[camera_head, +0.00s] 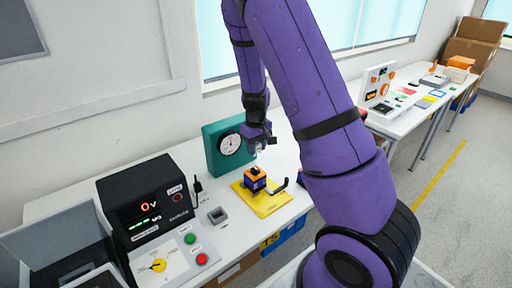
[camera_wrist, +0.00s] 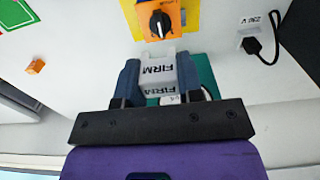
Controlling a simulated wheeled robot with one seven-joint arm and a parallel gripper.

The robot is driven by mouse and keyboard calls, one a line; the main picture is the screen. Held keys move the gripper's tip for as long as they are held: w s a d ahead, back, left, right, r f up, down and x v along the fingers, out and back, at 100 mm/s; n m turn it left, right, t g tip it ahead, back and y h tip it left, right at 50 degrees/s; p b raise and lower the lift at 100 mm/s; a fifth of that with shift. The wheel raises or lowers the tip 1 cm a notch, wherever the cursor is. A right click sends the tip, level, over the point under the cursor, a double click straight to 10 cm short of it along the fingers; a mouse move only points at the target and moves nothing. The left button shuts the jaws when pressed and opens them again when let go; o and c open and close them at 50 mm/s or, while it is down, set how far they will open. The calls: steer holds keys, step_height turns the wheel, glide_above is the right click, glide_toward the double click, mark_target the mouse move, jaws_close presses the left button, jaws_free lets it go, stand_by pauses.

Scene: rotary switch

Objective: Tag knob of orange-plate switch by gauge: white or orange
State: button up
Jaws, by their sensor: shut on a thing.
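My gripper (camera_wrist: 160,75) is shut on a white tag (camera_wrist: 158,68) marked FIRM, seen in the wrist view. In the head view my gripper (camera_head: 262,143) is above the table, beside the gauge. The switch has an orange plate (camera_wrist: 148,34) and a black knob (camera_wrist: 161,24) with a white pointer line; the held tag is close in front of it, and I cannot tell if they touch. In the head view the switch (camera_head: 255,180) sits on a yellow base (camera_head: 262,204). The gauge (camera_head: 230,144) is a white dial on a teal box; its reading is too small to tell.
A small orange block (camera_wrist: 36,67) lies on the white table in the wrist view. A black meter (camera_head: 148,200) reading 0 V stands at left, with a panel of coloured buttons (camera_head: 175,262) in front. A second table (camera_head: 415,115) with several items stands at right.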

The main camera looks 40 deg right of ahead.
steer(key=shift+f, duration=0.1)
steer(key=shift+d+f, duration=0.1)
steer(key=shift+f, duration=2.7)
steer(key=shift+f, duration=1.2)
steer(key=o, duration=1)
step_height(320, 180, up, 11)
steer(key=shift+f, duration=0.1)
step_height(320, 180, up, 9)
glide_above(256, 169)
steer(key=shift+d, duration=0.1)
stand_by(0.4)
